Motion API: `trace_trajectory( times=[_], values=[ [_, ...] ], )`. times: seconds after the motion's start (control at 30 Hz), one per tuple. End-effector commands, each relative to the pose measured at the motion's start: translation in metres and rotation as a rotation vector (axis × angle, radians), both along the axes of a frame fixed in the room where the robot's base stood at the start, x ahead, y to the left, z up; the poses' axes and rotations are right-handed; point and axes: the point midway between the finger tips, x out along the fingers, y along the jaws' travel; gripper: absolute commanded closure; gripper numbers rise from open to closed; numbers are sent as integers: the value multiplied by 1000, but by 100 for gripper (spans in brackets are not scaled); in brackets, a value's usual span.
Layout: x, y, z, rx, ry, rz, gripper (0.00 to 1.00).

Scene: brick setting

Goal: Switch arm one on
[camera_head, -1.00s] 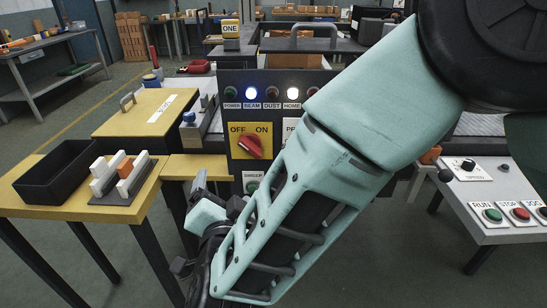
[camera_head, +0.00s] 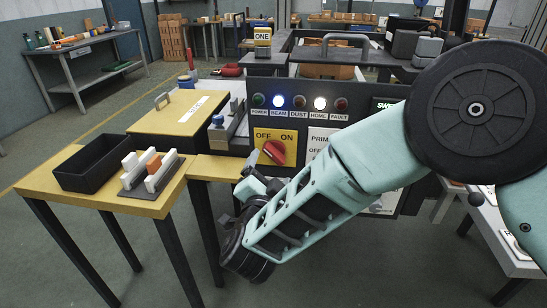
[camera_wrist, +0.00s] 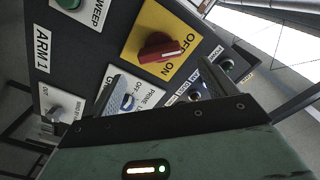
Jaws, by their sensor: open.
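The wrist view shows the knob (camera_wrist: 157,48) and an ARM 1 label (camera_wrist: 42,48). My gripper (camera_head: 257,170) is just left of and below the knob in the head view. In the wrist view my gripper (camera_wrist: 165,82) is open and empty, with the knob beyond its fingertips, apart from them.
The BEAM lamp (camera_head: 279,101) and HOME lamp (camera_head: 320,103) glow; the other lamps look dim. A PRIME switch (camera_wrist: 127,101) is close to one finger. At left, a yellow table (camera_head: 60,188) holds a black bin (camera_head: 92,163) and a block rack (camera_head: 150,172).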

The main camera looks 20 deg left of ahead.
Motion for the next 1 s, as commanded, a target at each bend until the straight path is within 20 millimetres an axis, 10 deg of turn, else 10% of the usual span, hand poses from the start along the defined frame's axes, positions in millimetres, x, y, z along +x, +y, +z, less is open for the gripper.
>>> trace_trajectory(
  times=[0.3,0.7,0.87,1.0],
  values=[
    [45,11,0,0,1,-1,16],
    [51,12,0,0,1,1,16],
    [51,12,0,0,1,1,58],
    [51,12,0,0,1,1,61]
  ],
)
